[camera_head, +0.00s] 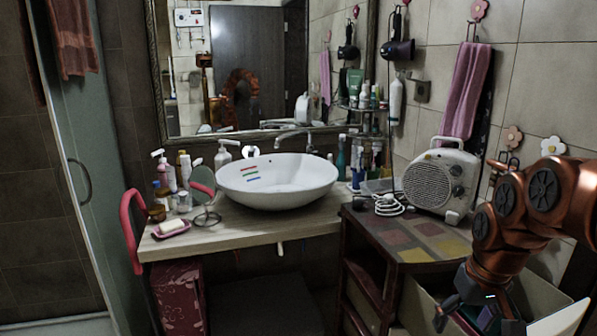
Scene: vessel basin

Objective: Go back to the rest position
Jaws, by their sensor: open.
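My copper-coloured arm comes in from the right edge and bends down. My gripper (474,318) is at the bottom right, pointing down, with its fingers apart. It is over or in front of an open pale bin (540,297) beside the cabinet; I cannot tell which. The lower ends of the fingers are partly cut off by the frame edge. I see nothing held between them. The white vessel basin (277,190) stands on the wooden counter (250,228), well to the left of my gripper.
A low cabinet (425,255) with a patterned top stands close left of my gripper. It bears a white heater (438,180) and a coiled white cable (392,206). Bottles, a round mirror (202,181) and a soap dish (171,229) stand on the counter. A pink towel (465,90) hangs right.

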